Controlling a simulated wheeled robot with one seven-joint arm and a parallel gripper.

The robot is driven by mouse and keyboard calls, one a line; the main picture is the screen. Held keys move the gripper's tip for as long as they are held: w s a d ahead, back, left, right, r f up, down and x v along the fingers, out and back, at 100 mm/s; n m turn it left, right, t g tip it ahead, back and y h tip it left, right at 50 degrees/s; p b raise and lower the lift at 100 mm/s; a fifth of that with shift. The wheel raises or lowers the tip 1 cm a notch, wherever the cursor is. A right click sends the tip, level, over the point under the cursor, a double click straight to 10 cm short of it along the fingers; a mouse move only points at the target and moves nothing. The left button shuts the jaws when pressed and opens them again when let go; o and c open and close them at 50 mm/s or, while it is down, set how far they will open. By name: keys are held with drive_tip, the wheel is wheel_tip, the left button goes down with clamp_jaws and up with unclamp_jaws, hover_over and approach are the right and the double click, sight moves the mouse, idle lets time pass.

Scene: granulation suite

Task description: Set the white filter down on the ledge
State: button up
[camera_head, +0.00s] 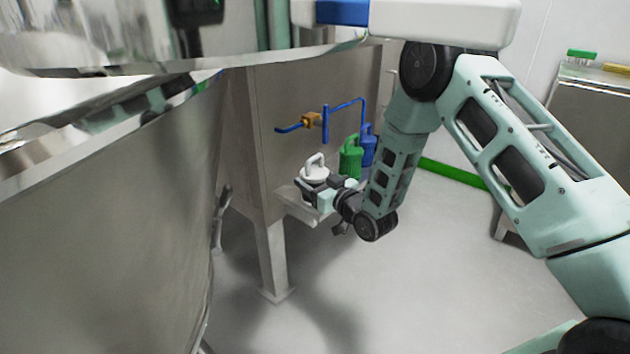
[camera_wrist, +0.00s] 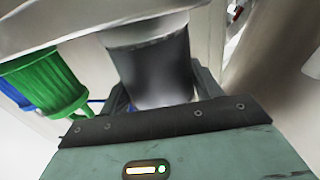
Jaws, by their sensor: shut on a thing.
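The white filter (camera_head: 315,170), with a loop handle on top, is upright at the ledge (camera_head: 297,207) in the head view. My gripper (camera_head: 312,189) is shut on it from the right side. In the wrist view its shaded grey body (camera_wrist: 150,62) sits between the two fingers (camera_wrist: 163,88), and the pale ledge (camera_wrist: 75,18) runs across the top of that picture. The filter's base is at or very close to the ledge; I cannot tell whether it touches. My gripper hides its lower part in the head view.
A green filter (camera_head: 350,157) and a blue filter (camera_head: 368,146) stand farther along the ledge. A blue pipe with a brass valve (camera_head: 312,120) is on the steel panel behind. A large steel vessel (camera_head: 110,220) fills the left. Open floor lies below.

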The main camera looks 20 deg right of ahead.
drive_tip(key=o, duration=1.1)
